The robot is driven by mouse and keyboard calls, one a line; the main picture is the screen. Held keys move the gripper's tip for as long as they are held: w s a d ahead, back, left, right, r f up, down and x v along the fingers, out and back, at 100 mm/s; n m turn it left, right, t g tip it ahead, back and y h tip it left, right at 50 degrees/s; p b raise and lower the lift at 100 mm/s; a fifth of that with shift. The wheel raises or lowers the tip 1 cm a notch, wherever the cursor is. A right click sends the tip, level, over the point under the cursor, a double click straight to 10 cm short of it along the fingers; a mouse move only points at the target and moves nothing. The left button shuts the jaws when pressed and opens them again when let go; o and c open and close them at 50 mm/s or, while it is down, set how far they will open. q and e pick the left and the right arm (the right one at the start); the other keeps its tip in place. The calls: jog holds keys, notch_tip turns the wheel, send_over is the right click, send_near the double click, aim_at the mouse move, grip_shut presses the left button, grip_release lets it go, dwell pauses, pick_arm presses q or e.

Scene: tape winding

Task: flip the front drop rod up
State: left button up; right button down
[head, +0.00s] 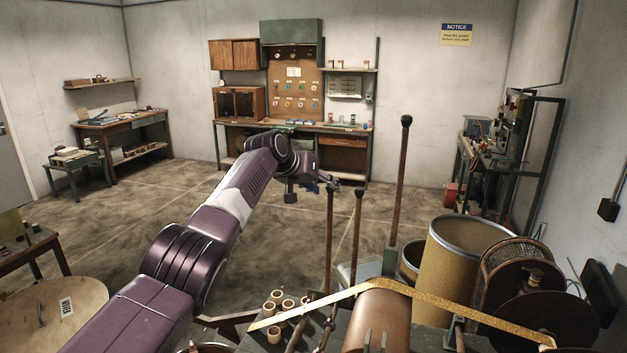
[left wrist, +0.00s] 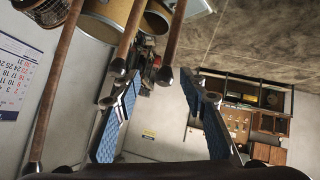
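Three dark rods with knobbed tops stand upright in the head view: a near one (head: 329,235), one just right of it (head: 357,235), and a taller one (head: 399,185). I cannot tell by label which is the front drop rod. My left gripper (head: 318,186) is beside the top of the near rod. In the left wrist view, the left gripper (left wrist: 160,76) has its blue-padded fingers spread. A rod's knobbed end (left wrist: 165,74) shows between the fingers, with no visible contact. A second rod (left wrist: 130,40) shows left of it. My right gripper is not in view.
A golden tape strip (head: 440,300) crosses a brown roller (head: 382,318) below the rods. Several small tan tube rings (head: 275,335) stand at the machine's near left. A tan drum (head: 455,265) and a dark wheel (head: 535,318) are right. The floor beyond is open.

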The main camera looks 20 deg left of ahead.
pick_arm(q)
jog(key=v, duration=1.2)
jog(key=shift+d, duration=0.15)
